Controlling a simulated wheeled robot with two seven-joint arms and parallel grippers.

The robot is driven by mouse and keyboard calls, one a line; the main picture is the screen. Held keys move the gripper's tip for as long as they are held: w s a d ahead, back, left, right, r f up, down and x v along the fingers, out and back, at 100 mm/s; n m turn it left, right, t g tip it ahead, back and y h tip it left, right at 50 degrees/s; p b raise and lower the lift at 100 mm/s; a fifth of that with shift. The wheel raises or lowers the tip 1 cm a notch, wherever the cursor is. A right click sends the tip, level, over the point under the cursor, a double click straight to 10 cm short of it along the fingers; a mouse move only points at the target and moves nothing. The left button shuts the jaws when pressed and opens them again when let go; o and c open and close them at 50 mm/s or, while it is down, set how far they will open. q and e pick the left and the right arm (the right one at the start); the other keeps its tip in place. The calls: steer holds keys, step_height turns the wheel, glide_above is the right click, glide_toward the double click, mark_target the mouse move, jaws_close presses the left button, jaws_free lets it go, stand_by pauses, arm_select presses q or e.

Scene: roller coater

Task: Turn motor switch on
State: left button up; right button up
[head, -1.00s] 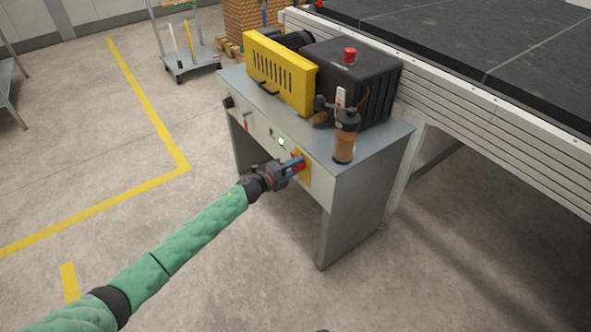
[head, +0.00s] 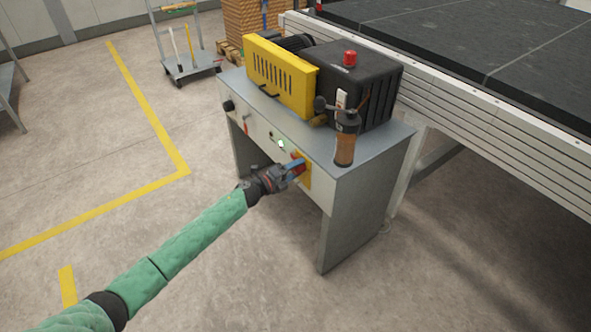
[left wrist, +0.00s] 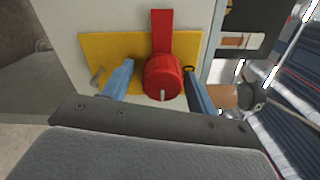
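The motor switch (left wrist: 162,76) is a round red knob with a white mark and a red bar extending up from it in the left wrist view. It sits on a yellow plate (left wrist: 100,46) on the front of the grey cabinet (head: 362,205). In the head view the plate (head: 305,172) shows at the cabinet's right front, partly hidden by my gripper. My left gripper (left wrist: 158,80) has its blue fingers on either side of the knob. A gap shows at the left finger; the right finger is very close, contact unclear. My right gripper is not in view.
The cabinet carries a yellow guard (head: 280,75), a black motor unit (head: 368,88) and an orange-brown cylinder (head: 345,148). A conveyor (head: 500,110) stands behind.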

arm_select(q)
steer(key=shift+r, duration=0.1)
steer(key=shift+s+a, duration=0.25)
steer(key=shift+a, duration=0.1)
steer(key=v, duration=0.7)
steer(key=shift+b, duration=0.3)
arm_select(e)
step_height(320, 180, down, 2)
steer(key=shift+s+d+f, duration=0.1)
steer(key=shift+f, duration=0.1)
